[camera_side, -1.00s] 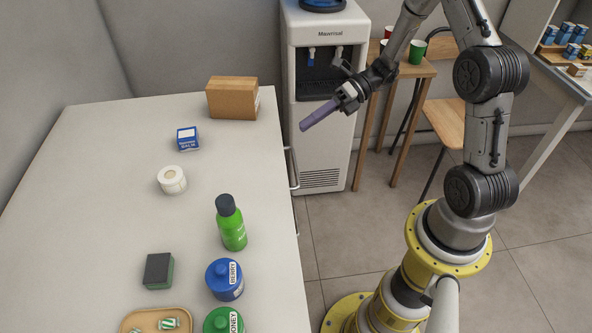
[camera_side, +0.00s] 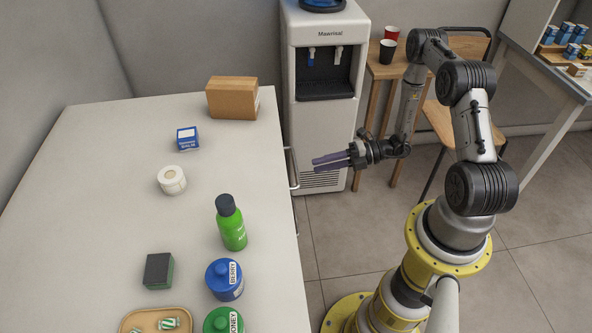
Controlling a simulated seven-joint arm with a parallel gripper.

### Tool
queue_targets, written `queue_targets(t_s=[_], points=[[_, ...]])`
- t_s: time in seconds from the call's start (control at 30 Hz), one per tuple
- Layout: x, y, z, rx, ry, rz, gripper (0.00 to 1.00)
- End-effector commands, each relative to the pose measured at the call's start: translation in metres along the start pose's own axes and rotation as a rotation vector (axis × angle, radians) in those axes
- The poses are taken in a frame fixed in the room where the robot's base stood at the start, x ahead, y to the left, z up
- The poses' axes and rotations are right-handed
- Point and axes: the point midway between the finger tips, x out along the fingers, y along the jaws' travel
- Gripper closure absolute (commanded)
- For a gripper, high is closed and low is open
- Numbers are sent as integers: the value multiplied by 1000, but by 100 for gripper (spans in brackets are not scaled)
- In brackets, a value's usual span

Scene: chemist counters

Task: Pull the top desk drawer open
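The desk (camera_side: 120,245) fills the left side, its drawer side facing right toward my arm. A pale bar handle (camera_side: 293,170) stands out from that side near the far end, and the top drawer looks shut. The drawer front is mostly hidden below the desktop edge. My gripper (camera_side: 314,163) is to the right of the handle, apart from it, with its purple fingers pointing left at it. The two fingers show separately with a narrow gap and nothing between them.
A water dispenser (camera_side: 323,120) stands behind the handle. The floor beside the desk is clear.

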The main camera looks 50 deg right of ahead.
Motion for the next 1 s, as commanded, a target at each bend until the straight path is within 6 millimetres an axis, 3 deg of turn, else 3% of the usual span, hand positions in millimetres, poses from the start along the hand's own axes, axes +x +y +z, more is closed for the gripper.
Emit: queue_targets(t_s=[0.2,0.4,0.83,0.87,1.0], points=[[44,0,-1,-3,6,-1,73],[69,0,0,-2,3,0,73],[79,0,0,-2,0,0,73],[79,0,0,-2,0,0,75],[79,0,0,-2,0,0,100]])
